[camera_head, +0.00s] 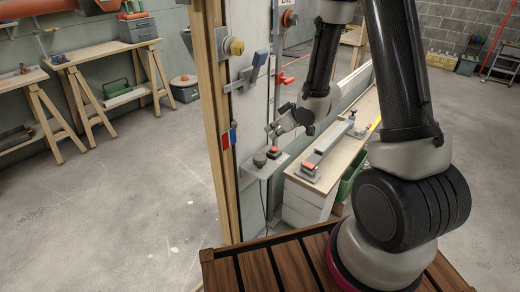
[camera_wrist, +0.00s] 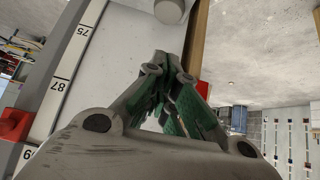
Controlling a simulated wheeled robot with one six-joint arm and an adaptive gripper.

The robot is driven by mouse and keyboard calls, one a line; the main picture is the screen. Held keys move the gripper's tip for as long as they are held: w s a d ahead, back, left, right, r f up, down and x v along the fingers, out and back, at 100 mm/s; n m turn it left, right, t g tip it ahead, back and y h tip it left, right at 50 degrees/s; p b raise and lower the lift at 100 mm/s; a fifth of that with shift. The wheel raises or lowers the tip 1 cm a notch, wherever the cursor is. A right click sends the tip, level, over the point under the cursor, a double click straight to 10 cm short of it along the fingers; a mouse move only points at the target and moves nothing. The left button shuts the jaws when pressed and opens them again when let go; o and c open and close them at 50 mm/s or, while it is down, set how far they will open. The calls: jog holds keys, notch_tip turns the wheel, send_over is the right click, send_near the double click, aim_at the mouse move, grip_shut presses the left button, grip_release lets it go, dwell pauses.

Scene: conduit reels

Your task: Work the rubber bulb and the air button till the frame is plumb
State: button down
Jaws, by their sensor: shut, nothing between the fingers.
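The rubber bulb (camera_head: 260,159), small and dark grey, sits on a pale bracket (camera_head: 262,168) low beside the wooden frame (camera_head: 217,120). The red air button (camera_head: 274,151) is on a dark block just right of the bulb. My gripper (camera_head: 272,129) is shut and empty, a little above the button and bulb and apart from them in the head view. In the wrist view my gripper (camera_wrist: 168,66) has its tips together, with green pads, in front of a pale panel. I cannot clearly make out the bulb or button in the wrist view.
A red and blue marker (camera_head: 229,138) is on the post. A workbench (camera_head: 322,158) with a red-ended tool stands to the right. Open floor lies left.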

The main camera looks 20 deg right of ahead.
jog(key=shift+w, duration=0.1)
send_over(259, 157)
jog(key=f, duration=0.7)
jog(key=shift+s, duration=0.2)
jog(key=f, duration=0.3)
jog(key=shift+w+f, duration=0.2)
jog(key=shift+f, duration=0.45)
